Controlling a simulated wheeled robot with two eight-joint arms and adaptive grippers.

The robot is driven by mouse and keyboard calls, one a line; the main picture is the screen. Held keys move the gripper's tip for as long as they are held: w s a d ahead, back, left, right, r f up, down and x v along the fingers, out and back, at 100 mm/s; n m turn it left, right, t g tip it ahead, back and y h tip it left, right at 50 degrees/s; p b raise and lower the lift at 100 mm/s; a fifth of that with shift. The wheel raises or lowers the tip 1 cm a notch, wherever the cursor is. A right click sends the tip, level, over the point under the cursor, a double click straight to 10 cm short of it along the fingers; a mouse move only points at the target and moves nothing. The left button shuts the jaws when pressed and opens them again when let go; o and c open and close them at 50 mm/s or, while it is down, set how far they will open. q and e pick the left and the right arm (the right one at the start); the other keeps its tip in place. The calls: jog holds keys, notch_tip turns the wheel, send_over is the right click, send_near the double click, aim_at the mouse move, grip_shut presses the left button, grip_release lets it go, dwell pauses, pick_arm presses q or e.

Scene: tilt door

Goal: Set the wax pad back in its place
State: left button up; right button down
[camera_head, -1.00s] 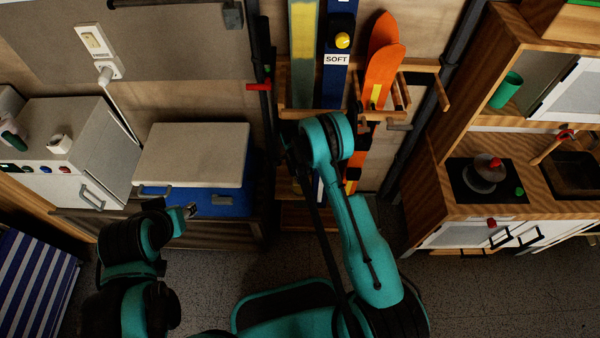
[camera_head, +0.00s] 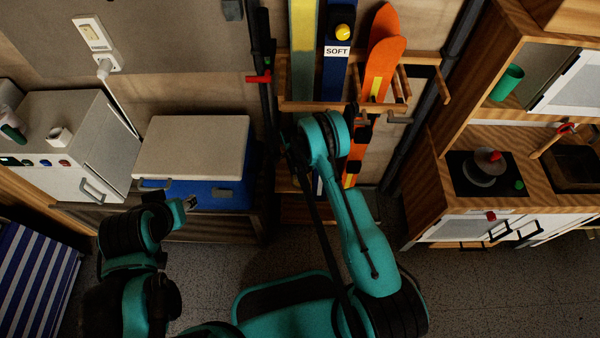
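I cannot make out a wax pad for certain in this view. A yellow round knob (camera_head: 343,32) sits on a blue board above a white label reading "SOFT" (camera_head: 337,50). My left gripper (camera_head: 188,204) shows only as a small grey tip in front of the blue chest, and its opening is too small to judge. My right arm reaches up before the ski rack (camera_head: 300,106). Its gripper is hidden behind the forearm, so I cannot see whether it holds anything.
A blue chest with a beige lid (camera_head: 190,147) stands on a low bench. Orange skis (camera_head: 383,58) stand in the rack. A wooden play kitchen (camera_head: 480,140) is at the right, a white cabinet (camera_head: 62,140) at the left. Grey floor (camera_head: 480,295) is clear at lower right.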

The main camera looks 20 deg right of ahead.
jog(key=shift+f, duration=0.2)
jog(key=c, duration=0.8)
grip_release()
jog(key=r, duration=0.5)
jog(key=a+r, duration=0.1)
jog(key=r, duration=0.1)
jog(key=shift+w+r, duration=0.15)
jog(key=shift+r, duration=0.05)
jog(key=shift+d+f, duration=0.1)
